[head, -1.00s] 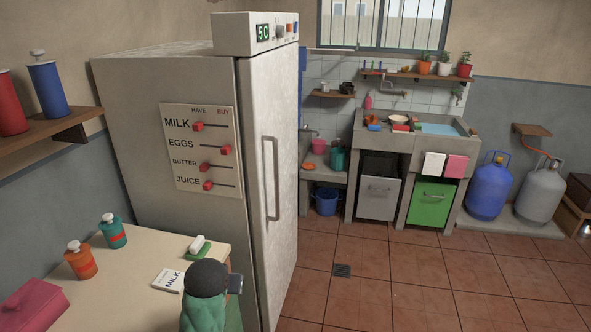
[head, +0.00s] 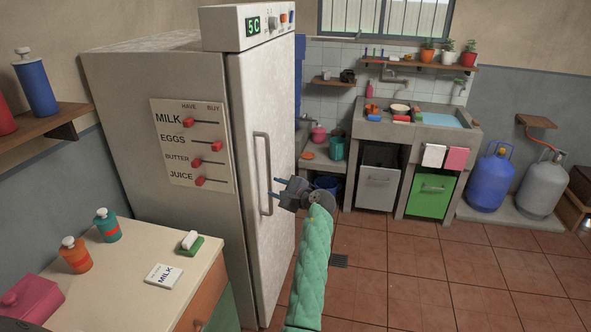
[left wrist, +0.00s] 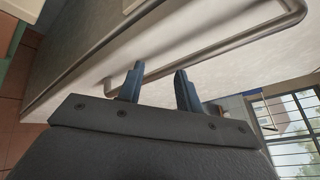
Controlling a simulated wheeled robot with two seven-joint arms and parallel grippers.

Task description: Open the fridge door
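The fridge (head: 165,110) is a tall, pale, worn box with a display on top reading 5C. Its door (head: 280,110) is closed and has a long vertical metal handle (head: 265,160). My left gripper (head: 276,188) is beside the lower part of the handle, its blue fingers pointing left toward it. In the left wrist view the gripper (left wrist: 157,88) is open, with a clear gap between its fingers. The handle bar (left wrist: 215,45) runs just beyond the fingertips; whether they touch it I cannot tell. My right gripper is not in view.
A counter (head: 130,250) with bottles, a sponge and a milk note stands at the left front of the fridge. Tiled floor (head: 400,265) to the right is open. A sink unit (head: 415,135) and gas cylinders (head: 490,183) stand farther back.

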